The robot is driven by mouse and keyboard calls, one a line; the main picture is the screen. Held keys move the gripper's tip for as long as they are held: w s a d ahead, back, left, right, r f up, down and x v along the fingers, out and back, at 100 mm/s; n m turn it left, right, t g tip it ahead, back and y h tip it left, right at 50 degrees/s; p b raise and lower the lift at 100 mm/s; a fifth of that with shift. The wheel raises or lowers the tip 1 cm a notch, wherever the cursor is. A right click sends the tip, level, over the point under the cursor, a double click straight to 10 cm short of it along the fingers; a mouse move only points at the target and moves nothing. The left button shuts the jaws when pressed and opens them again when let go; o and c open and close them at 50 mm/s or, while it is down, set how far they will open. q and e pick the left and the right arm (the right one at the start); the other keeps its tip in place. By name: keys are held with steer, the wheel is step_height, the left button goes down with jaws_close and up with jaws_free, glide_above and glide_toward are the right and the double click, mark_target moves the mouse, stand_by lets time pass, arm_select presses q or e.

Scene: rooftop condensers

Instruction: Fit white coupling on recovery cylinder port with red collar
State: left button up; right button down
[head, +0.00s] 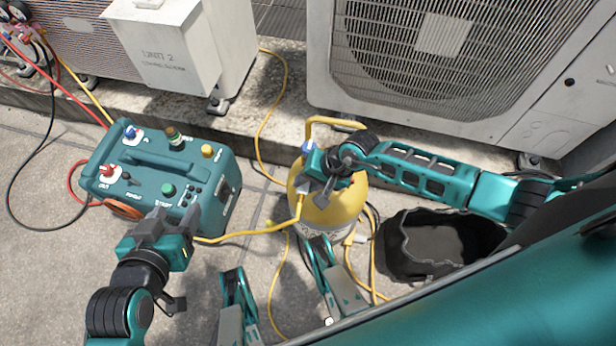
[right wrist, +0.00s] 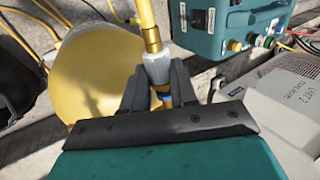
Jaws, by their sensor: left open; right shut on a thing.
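The yellow recovery cylinder (head: 330,208) stands upright at the middle of the head view; its side also shows in the right wrist view (right wrist: 95,75). My right gripper (head: 312,182) is at the cylinder's top, shut on the white coupling (right wrist: 155,68), whose yellow hose (right wrist: 147,25) runs away from the fingers. A brass part and a blue part (right wrist: 165,97) show between the fingers beyond the coupling; I cannot tell whether they touch it. A blue part (head: 308,147) shows beside the cylinder's yellow handle. No red collar is visible on the cylinder. My left gripper (head: 170,222) is open beside the teal machine.
The teal recovery machine (head: 160,165) with coloured knobs stands left of the cylinder. A black open bag (head: 440,245) lies to the right. Condenser units (head: 430,60) stand behind on a concrete ledge. Yellow hoses (head: 265,110) cross the ground around the cylinder.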

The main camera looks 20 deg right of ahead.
mark_target(302, 199)
steer(key=shift+s, duration=0.1)
steer(key=shift+s+a+r+p, duration=0.1)
steer(key=shift+s+a+p, duration=0.45)
steer(key=shift+s, duration=0.25)
steer(key=shift+s+a+p, duration=0.45)
steer(key=shift+s+a, duration=0.1)
steer(key=shift+s, duration=0.25)
steer(key=c, duration=1.4)
jaws_free()
steer(key=shift+c, duration=0.2)
jaws_close()
